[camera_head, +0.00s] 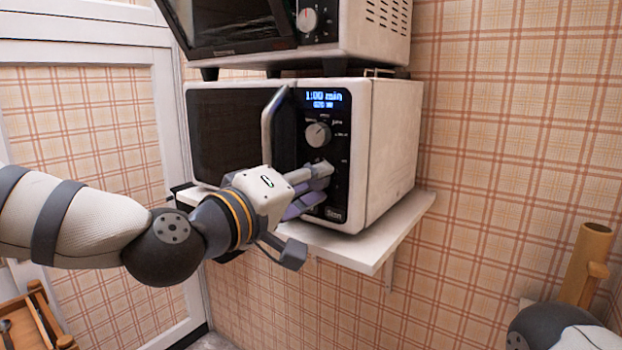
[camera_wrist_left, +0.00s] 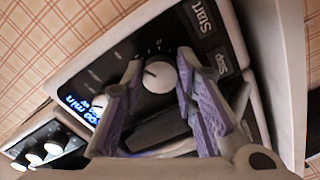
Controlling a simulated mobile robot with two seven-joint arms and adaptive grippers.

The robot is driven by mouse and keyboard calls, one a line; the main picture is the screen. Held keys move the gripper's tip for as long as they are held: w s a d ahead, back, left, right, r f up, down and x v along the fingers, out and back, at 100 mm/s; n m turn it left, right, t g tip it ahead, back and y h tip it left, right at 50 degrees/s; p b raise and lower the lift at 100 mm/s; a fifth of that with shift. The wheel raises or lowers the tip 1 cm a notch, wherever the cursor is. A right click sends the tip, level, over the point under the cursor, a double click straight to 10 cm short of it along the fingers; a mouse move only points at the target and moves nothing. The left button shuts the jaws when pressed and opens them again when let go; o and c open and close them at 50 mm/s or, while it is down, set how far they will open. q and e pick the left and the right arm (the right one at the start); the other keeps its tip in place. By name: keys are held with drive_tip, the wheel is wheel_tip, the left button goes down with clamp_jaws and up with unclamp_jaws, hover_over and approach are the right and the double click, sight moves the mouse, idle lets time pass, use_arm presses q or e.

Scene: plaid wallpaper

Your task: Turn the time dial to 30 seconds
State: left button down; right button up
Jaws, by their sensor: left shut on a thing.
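The lower dial (camera_wrist_left: 158,78) on the microwave (camera_head: 394,150) is a white round knob with a dark pointer line, taken as the time dial. My left gripper (camera_head: 322,172) reaches the control panel and largely covers this dial in the head view. In the left wrist view, the fingers of my left gripper (camera_wrist_left: 160,72) are on either side of the knob and shut on it. The display (camera_head: 324,97) reads 1:00 min, with a smaller line below. A second dial (camera_head: 317,134) sits above, uncovered. My right gripper is out of view.
The microwave stands on a white shelf (camera_head: 375,257) against the plaid wall. A second appliance (camera_head: 365,28) with its own knobs sits on top. The microwave's long door handle (camera_head: 270,125) stands out left of the panel. Start and Stop buttons (camera_wrist_left: 201,15) lie beside the fingers.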

use_arm(q)
drive_tip(key=n, duration=0.6)
drive_tip(key=shift+n+p, duration=0.3)
drive_tip(key=shift+n, duration=0.1)
idle(0.4)
drive_tip(key=c, duration=1.3)
unclamp_jaws()
drive_tip(key=v, duration=1.2)
